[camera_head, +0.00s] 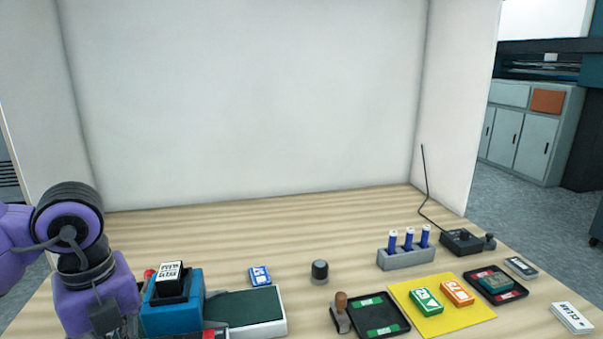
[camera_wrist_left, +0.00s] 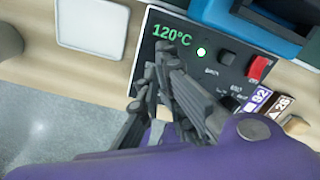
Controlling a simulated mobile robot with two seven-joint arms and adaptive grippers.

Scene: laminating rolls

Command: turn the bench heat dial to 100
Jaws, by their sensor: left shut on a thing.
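The dark control panel (camera_wrist_left: 200,60) shows in the left wrist view, with a green readout (camera_wrist_left: 172,36) of 120°C, a white round light (camera_wrist_left: 201,52), a small dark knob (camera_wrist_left: 227,58) and a red switch (camera_wrist_left: 260,67). My left gripper (camera_wrist_left: 152,90) is at the panel's left part, below the readout, with its fingers shut on what seems to be the heat dial. The fingers hide the dial, so its pointer cannot be read. In the head view my left arm reaches down at the lower left, and its fingers are hidden. My right gripper is not in view.
A teal machine (camera_head: 174,313) stands close right of my left wrist, beside a green-topped unit (camera_head: 245,308). A blue card pack (camera_head: 260,275), a dark cylinder (camera_head: 319,271), a pen rack (camera_head: 406,258) and a yellow mat (camera_head: 455,321) lie farther right. The back of the bench is clear.

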